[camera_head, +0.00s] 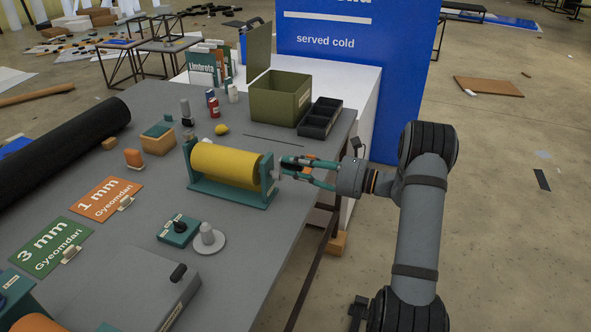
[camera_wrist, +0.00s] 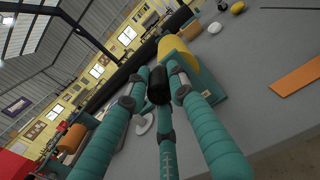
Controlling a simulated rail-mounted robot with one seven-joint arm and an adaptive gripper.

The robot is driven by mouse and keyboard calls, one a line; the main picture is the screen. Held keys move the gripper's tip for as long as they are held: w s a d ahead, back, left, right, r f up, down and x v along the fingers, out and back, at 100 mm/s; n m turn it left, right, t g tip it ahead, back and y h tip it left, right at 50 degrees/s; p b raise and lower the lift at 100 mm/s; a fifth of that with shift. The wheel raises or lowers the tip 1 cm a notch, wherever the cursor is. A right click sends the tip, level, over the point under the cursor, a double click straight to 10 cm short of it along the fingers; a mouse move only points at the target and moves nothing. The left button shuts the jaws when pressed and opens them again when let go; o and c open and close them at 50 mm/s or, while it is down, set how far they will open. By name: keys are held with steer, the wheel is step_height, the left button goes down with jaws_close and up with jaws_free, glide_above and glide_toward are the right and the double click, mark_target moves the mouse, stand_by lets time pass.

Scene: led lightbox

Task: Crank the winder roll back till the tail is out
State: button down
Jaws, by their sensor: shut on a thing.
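The winder roll (camera_head: 228,164) is a yellow cylinder lying in a teal stand (camera_head: 228,194) on the grey table. Its crank side is at the right end, where a pale disc shows. My gripper (camera_head: 288,168) reaches in from the right and is shut on the black crank handle (camera_wrist: 158,85), which sits between the teal fingers in the wrist view. The yellow roll also shows there just behind the handle (camera_wrist: 176,46). I cannot make out a loose tail on the roll in either view. The crank arm is mostly hidden by my fingers.
An olive open box (camera_head: 280,98) and a black divided tray (camera_head: 320,118) stand behind the winder. A teal block (camera_head: 179,232) and a grey peg on a disc (camera_head: 208,238) are in front. The table's right edge is close.

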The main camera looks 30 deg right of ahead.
steer(key=shift+s+a+f, duration=0.15)
steer(key=shift+s+a, duration=0.2)
steer(key=shift+a, duration=0.05)
steer(key=shift+b, duration=0.3)
steer(key=shift+s+a+f+b, duration=0.25)
steer(key=shift+s+a+b, duration=0.05)
steer(key=shift+s+a, duration=0.05)
steer(key=shift+s+a+f+b, duration=0.3)
steer(key=shift+a+f+b, duration=0.05)
steer(key=shift+b, duration=0.1)
